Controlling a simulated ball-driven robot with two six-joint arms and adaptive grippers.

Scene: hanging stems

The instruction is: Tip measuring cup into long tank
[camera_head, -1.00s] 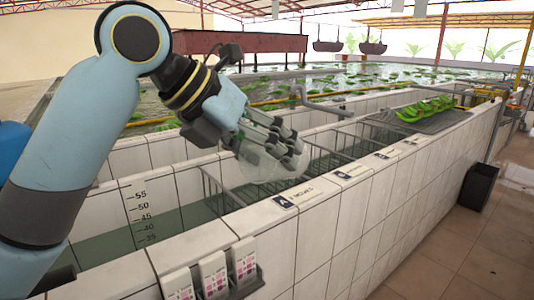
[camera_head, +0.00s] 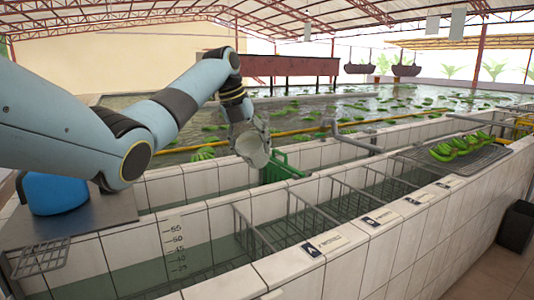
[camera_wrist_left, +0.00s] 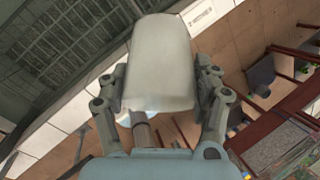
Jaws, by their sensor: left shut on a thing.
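My left gripper (camera_head: 250,128) is shut on a pale, translucent measuring cup (camera_head: 254,154) and holds it up in the air. In the left wrist view the cup (camera_wrist_left: 160,65) sits between the two fingers of the left gripper (camera_wrist_left: 162,92). Whether it holds liquid I cannot tell. The long tiled tank (camera_head: 288,268) runs from the lower left towards the right, with greenish water and wire dividers inside. My right gripper is not in view.
Bananas (camera_head: 455,148) lie on a wire rack at the right. A dark bin (camera_head: 516,226) stands on the floor. A blue object (camera_head: 55,193) sits on a metal shelf at the left.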

